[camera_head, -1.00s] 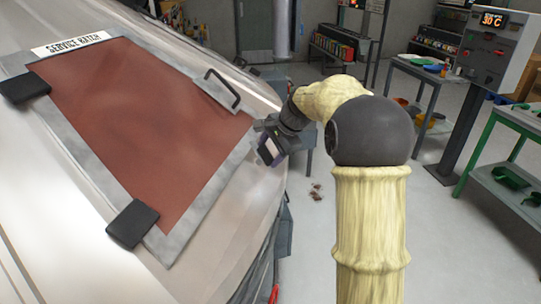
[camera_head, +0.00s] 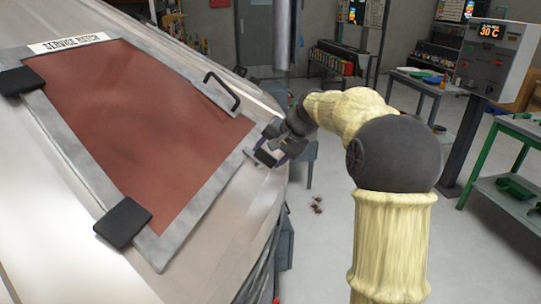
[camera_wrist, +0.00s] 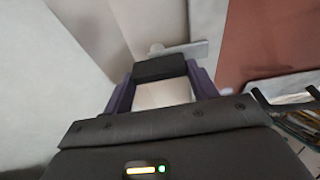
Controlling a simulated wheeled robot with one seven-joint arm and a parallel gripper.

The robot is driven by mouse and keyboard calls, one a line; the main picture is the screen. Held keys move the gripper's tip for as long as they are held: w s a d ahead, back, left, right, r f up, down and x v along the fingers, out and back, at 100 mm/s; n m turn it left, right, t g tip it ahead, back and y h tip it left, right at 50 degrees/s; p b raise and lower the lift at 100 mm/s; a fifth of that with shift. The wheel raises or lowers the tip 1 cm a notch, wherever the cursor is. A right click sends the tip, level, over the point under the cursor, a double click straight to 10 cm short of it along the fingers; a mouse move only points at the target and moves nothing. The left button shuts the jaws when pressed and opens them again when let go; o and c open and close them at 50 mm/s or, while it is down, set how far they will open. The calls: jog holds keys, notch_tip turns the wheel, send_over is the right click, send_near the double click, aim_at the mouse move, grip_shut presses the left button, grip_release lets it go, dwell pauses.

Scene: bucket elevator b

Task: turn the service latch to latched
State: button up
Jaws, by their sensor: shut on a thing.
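The service hatch (camera_head: 130,125) is a red-brown panel in a grey frame on a pale sloping housing; it appears closed. The service latch sits at its right edge, with a light grey piece (camera_head: 250,154) showing beside my gripper (camera_head: 264,157). In the wrist view, the latch's pale bar and round pivot (camera_wrist: 185,49) lie just beyond a dark block (camera_wrist: 160,67), apparently its grip. My gripper's purple fingers (camera_wrist: 160,85) stand on either side of this block and are shut on it. The fingers partly hide the latch in the head view, so its exact angle is unclear.
A black handle (camera_head: 222,90) stands up from the hatch near its upper right. Black hinges (camera_head: 123,222) sit on its left side. A control box on a post (camera_head: 492,58) and a green-legged bench (camera_head: 512,178) stand at right. Floor between is open.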

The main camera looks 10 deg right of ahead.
jog(key=o, duration=1)
jog(key=shift+d+r, duration=0.1)
jog(key=shift+r, duration=0.05)
jog(key=v, duration=1.7)
jog(key=shift+p, duration=0.4)
jog(key=shift+s+d, duration=0.1)
jog(key=shift+s, duration=0.05)
jog(key=s+a+f+n+g+h+p, duration=0.3)
jog(key=s+f+p, duration=0.35)
jog(key=f, duration=0.55)
jog(key=s+a+f+n+p, duration=0.2)
jog(key=s+f, duration=0.2)
jog(key=s, duration=0.3)
jog(key=s+a+f+n+h+p, duration=0.1)
jog(key=s+a+f+p, duration=0.1)
jog(key=s+f, duration=0.2)
jog(key=s, duration=0.3)
jog(key=shift+s+n+h, duration=0.2)
jog(key=shift+n+h, duration=0.1)
jog(key=shift+n, duration=0.1)
